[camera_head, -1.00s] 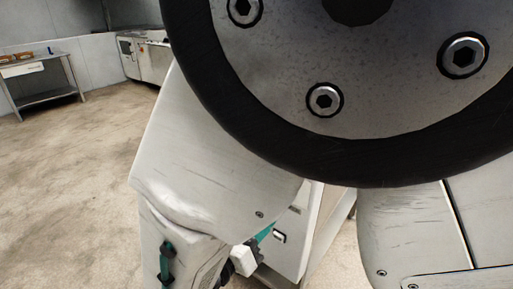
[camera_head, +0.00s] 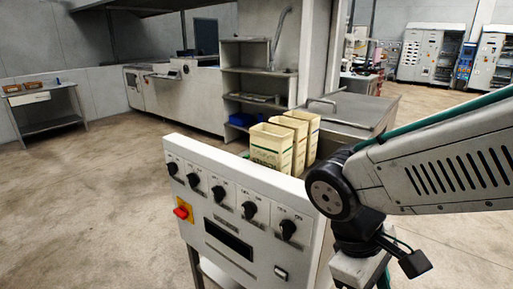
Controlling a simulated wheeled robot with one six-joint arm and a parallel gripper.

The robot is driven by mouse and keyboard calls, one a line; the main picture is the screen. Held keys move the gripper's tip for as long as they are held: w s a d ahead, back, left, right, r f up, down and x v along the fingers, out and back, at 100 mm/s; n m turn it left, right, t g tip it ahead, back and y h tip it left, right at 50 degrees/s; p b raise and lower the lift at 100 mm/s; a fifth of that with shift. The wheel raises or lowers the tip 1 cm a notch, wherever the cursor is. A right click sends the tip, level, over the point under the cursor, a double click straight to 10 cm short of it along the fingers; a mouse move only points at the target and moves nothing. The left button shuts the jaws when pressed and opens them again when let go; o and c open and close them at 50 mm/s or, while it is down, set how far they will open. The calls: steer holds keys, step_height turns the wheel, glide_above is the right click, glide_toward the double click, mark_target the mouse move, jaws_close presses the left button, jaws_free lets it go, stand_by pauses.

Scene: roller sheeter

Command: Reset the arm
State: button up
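My arm comes in from the right edge as a pale grey slotted link with a teal cable along its top. It ends in a round dark joint near the picture's middle right. Below that joint, dark wrist parts with a cable and a black connector hang down past the bottom edge. My gripper's fingers do not show. The arm is in front of the right end of a white control panel (camera_head: 232,205), which has a row of black knobs, a red switch on yellow (camera_head: 183,211) and a dark display (camera_head: 229,239).
Open cream boxes (camera_head: 271,146) stand behind the panel, beside a steel cabinet (camera_head: 352,110). A steel shelf (camera_head: 258,83) and a long machine (camera_head: 192,100) are farther back. A small table (camera_head: 45,96) stands at far left. The left floor is clear.

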steer(key=s+d+r+m+t+y, duration=0.2)
steer(key=d+r+m+t+y, duration=0.1)
steer(key=d+r+m, duration=0.4)
steer(key=shift+s+d+m+t+y, duration=0.3)
steer(key=shift+m+y, duration=0.2)
steer(key=shift+y, duration=0.2)
stand_by(1.4)
